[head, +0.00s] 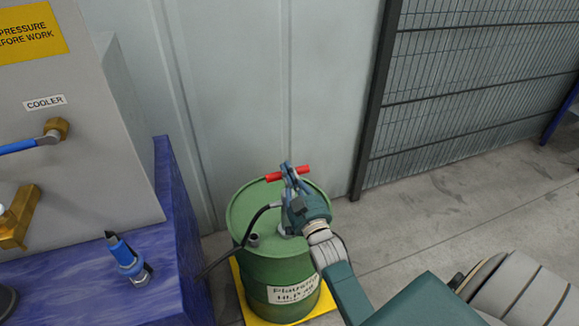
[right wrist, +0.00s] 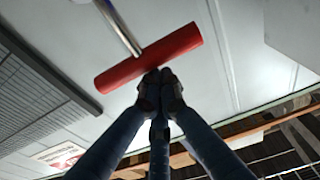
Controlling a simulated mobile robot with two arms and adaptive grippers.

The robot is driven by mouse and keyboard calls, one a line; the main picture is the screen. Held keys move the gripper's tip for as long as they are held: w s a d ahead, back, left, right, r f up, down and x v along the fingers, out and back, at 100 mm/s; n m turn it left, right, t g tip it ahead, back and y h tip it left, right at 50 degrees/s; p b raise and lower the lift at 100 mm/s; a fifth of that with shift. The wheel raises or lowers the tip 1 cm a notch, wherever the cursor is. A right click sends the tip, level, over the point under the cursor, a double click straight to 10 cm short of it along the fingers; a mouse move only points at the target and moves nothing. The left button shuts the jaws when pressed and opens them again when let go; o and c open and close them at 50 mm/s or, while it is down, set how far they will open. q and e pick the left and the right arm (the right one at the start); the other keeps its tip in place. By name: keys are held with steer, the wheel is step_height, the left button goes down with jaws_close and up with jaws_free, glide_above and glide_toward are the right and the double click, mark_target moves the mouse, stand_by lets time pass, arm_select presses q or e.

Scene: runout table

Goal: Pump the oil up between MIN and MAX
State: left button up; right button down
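A green drum (head: 257,264) with a label stands beside the wall. A hand pump with a red T-handle (head: 273,176) rises from its top. In the right wrist view, the red handle (right wrist: 120,74) and its metal rod (right wrist: 119,27) lie just beyond my fingertips. My right gripper (head: 287,166) is at the handle, its fingers upright and overlapping it in the head view. In the right wrist view, the right gripper's fingertips (right wrist: 160,82) come together at the handle's edge, with no bar visible between them. Contact is unclear. My left gripper is out of view. No MIN or MAX marks show.
A yellow base (head: 318,308) lies under the drum. A black hose (head: 246,229) leads left from the pump. A blue tank (head: 178,215) with a blue fitting (head: 124,256) and grey cooler cabinet (head: 75,135) stand left. Mesh fence (head: 470,80) stands right; the floor before it is clear.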

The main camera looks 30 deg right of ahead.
arm_select(q)
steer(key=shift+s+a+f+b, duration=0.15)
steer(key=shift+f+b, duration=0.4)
steer(key=shift+b, duration=0.6)
arm_select(e)
steer(key=r+v, duration=0.1)
steer(key=v, duration=0.8)
steer(key=shift+s+r, duration=0.2)
steer(key=shift+s, duration=0.1)
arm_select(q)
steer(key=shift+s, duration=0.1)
arm_select(e)
steer(key=shift+a, duration=0.15)
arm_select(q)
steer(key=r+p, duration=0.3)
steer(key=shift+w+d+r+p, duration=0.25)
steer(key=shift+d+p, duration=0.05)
arm_select(e)
step_height(320, 180, up, 9)
steer(key=shift+r, duration=0.25)
